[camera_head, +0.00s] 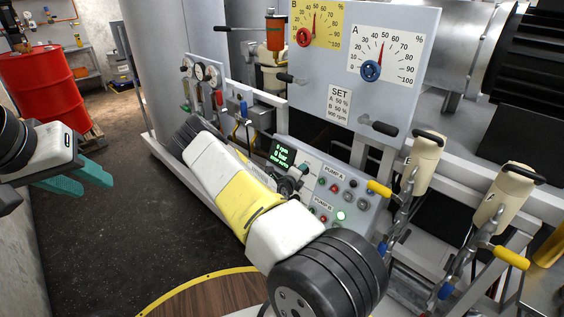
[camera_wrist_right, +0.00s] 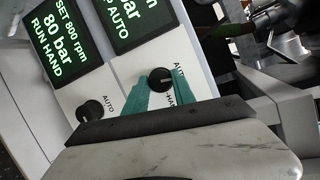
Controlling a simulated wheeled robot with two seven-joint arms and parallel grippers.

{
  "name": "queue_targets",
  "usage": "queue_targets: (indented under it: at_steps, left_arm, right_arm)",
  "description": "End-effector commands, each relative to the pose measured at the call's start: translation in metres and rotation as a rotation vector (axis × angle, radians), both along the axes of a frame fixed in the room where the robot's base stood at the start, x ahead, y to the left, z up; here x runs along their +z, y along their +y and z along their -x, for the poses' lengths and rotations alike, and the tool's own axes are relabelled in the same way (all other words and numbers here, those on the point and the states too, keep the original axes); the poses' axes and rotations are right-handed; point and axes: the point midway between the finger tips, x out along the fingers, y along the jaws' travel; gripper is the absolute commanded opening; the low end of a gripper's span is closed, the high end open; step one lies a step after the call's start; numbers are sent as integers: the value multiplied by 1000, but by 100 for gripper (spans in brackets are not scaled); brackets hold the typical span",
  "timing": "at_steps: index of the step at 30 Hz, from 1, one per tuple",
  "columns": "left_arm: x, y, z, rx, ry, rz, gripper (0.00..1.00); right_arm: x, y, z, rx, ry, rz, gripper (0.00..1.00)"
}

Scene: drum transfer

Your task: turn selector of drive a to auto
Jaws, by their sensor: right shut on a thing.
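In the right wrist view a black selector knob (camera_wrist_right: 161,79) sits on a pale panel, with AUTO and HAND printed beside it. The teal fingers of my right gripper (camera_wrist_right: 162,86) are shut on this knob, one on each side. The display (camera_wrist_right: 138,20) above it ends in AUTO. A second black knob (camera_wrist_right: 89,111), marked AUTO, lies to its left under a display (camera_wrist_right: 62,42) reading RUN HAND. No drive letter is readable. My left gripper (camera_head: 97,187) is open and empty at the left.
A red drum (camera_head: 40,85) stands at the back left. The dark floor (camera_head: 120,225) at the left is clear.

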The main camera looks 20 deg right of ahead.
Motion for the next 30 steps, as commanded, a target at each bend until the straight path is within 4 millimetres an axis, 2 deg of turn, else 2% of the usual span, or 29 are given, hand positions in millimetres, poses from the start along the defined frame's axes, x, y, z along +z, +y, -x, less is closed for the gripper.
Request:
queue_targets:
  at_steps: [12, 29, 30]
  left_arm:
    - [0, 0, 0, 0, 0, 0, 36]
    - [0, 0, 0, 0, 0, 0, 36]
    - [0, 0, 0, 0, 0, 0, 36]
  right_arm:
    - [1, 1, -1, 72, 174, 70, 0]
    - [0, 1, -1, 83, 203, 82, 0]
    - [0, 1, -1, 83, 203, 82, 33]
